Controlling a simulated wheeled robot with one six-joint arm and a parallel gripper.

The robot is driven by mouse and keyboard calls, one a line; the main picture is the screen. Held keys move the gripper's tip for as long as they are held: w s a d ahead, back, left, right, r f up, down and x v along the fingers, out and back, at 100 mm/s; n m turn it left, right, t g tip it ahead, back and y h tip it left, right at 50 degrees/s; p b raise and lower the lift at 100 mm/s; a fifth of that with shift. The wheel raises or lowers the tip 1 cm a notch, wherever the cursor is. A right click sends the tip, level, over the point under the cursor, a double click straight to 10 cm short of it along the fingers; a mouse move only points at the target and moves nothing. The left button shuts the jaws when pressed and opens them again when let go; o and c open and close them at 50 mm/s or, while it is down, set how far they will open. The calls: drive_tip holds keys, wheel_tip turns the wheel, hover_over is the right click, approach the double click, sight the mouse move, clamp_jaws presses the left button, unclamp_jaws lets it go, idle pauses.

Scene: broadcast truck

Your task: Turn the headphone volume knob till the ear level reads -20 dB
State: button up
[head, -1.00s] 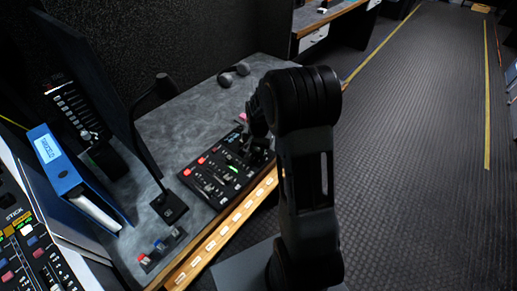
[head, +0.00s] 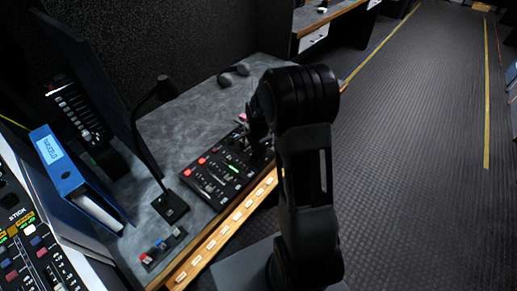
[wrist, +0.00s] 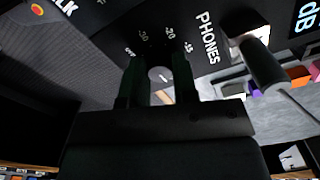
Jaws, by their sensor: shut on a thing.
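The headphone volume knob (wrist: 160,74) is a small round knob with a pale grey top on a black panel, beside the white word PHONES. Scale marks around it include -30, -20 and -15; I cannot tell clearly which its pointer faces. My gripper (wrist: 156,82) is shut on the knob, one dark finger on each side. A display marked dB (wrist: 304,17) shows only partly at the upper right of the wrist view; no reading is visible. In the head view the audio panel (head: 212,187) lies on the desk, and my arm hides the knob.
A gooseneck microphone base (head: 170,206) stands left of the panel. Headphones (head: 233,74) lie behind it on the grey desk (head: 185,115). A blue binder (head: 62,170) stands at the left. Carpet floor at right is clear.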

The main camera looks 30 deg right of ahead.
drive_tip(key=shift+m, duration=0.4)
drive_tip(key=o, duration=0.9)
drive_tip(key=shift+r, duration=0.1)
wheel_tip(320, 180, up, 14)
drive_tip(key=shift+f+p, duration=0.2)
drive_tip(key=shift+p, duration=0.65)
